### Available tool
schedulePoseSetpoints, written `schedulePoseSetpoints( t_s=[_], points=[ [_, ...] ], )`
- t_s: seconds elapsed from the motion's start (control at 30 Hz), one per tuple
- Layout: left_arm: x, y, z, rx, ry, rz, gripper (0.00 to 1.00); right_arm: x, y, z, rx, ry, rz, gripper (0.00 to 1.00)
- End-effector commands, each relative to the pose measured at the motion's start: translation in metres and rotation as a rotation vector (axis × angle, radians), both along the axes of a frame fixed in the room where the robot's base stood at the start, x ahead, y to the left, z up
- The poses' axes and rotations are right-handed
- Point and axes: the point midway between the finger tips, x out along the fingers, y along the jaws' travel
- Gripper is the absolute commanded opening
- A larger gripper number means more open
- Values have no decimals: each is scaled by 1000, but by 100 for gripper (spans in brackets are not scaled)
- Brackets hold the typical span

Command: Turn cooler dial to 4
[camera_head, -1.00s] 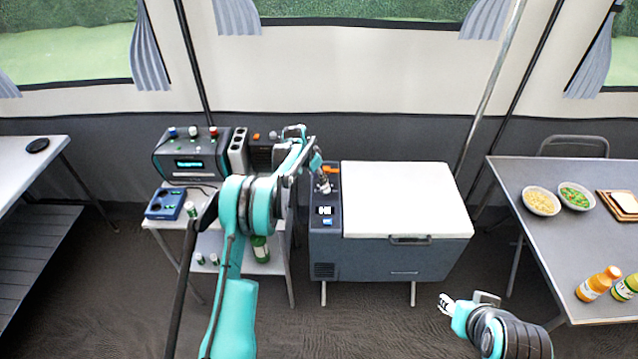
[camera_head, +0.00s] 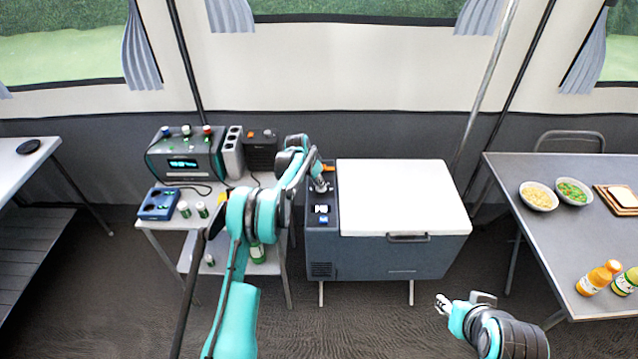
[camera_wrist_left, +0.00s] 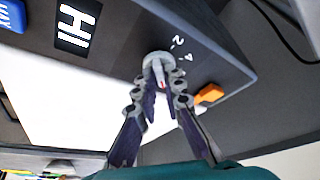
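The cooler (camera_head: 395,258) stands in the middle of the head view. Its grey round dial (camera_wrist_left: 157,64) sits on the dark side panel, with a raised ridge and a red mark. The printed numbers 2 and 4 show beside it in the left wrist view; other markings are hidden. My left gripper (camera_wrist_left: 160,88) is at the dial, its fingertips close on either side of the ridge; I cannot tell whether they touch it. It also shows over the panel in the head view (camera_head: 320,184). My right gripper (camera_head: 442,304) is low in front of the cooler, too small to judge.
An orange part (camera_wrist_left: 209,94) on the panel lies close to the right finger. A display (camera_wrist_left: 77,25) reads HI beside a blue button (camera_head: 323,220). A side table (camera_head: 165,232) with devices stands left; a table (camera_head: 560,250) with food stands right.

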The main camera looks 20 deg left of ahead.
Motion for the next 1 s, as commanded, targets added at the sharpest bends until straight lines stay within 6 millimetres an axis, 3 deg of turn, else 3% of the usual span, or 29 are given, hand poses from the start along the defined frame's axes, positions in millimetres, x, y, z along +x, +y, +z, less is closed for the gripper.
schedulePoseSetpoints(
  t_s=[0.47, 1.0],
  points=[
    [-1, -2, 0, 0, 0, 123, 0, 0, 0, 1, 0, 0, 0, 40],
    [-1, -8, 0, 1, -1, 609, 0, 0, 0, 3, 0, 0, 0, 40]
  ],
)
